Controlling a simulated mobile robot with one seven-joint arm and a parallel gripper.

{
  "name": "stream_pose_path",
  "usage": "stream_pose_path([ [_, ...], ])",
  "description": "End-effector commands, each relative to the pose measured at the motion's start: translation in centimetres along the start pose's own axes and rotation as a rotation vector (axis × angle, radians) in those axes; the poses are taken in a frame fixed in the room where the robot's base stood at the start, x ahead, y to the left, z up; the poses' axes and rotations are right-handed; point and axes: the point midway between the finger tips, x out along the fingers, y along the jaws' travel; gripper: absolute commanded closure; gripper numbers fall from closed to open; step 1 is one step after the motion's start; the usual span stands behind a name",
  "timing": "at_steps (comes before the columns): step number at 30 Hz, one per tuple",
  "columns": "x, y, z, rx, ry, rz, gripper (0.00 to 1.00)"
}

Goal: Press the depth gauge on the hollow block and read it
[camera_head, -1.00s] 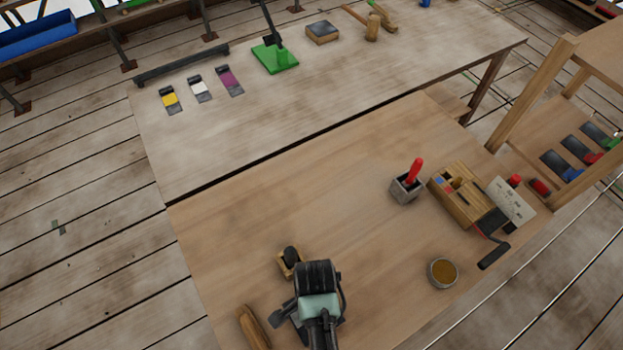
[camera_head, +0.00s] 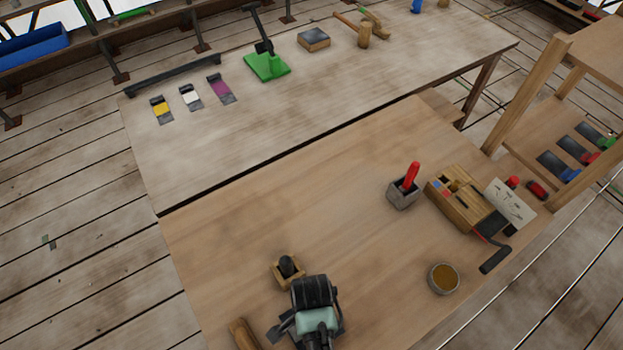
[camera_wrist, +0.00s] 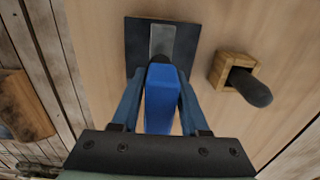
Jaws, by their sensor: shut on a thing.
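My gripper (camera_wrist: 160,85) is shut on a blue block-shaped piece (camera_wrist: 160,98) in the wrist view. A dark plate with a grey strip (camera_wrist: 140,48) shows at the blue piece's far end; whether they are one tool, or the plate touches the table, I cannot tell. In the head view my gripper (camera_head: 315,318) is over the near table, its fingertips hidden. A grey open-topped box (camera_head: 402,194) with a red stick (camera_head: 411,176) in it stands farther right. I cannot tell for certain which things are the depth gauge and the hollow block.
A small wooden block with a dark knob (camera_head: 287,266) stands close beside my gripper. A wooden case (camera_head: 462,203), a white card (camera_head: 510,203) and a round tin (camera_head: 443,278) are at the right. The table's middle is clear. A second table (camera_head: 330,95) adjoins behind.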

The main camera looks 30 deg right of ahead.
Motion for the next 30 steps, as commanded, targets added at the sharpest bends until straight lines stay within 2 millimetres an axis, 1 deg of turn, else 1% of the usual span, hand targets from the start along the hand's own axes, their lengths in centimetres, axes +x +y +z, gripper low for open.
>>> stream_pose_path([
  [1,0.39,-0.05,-0.03,0.0,0.001,-0.001,1.0],
  [3,0.57,-0.05,-0.03,0.0,0.001,-0.001,1.0],
  [12,0.61,-0.04,-0.02,0.0,0.0,-0.001,1.0],
  [13,0.6,-0.04,-0.02,0.0,0.0,-0.001,0.52],
  [17,0.61,-0.03,-0.01,0.0,0.0,-0.001,0.29],
  [18,0.61,-0.03,-0.01,0.0,0.0,-0.001,0.22],
  [26,0.67,0.03,0.03,0.0,-0.001,0.001,0.21],
  [30,0.25,-0.02,0.02,-0.001,0.0,-0.001,0.21],
])
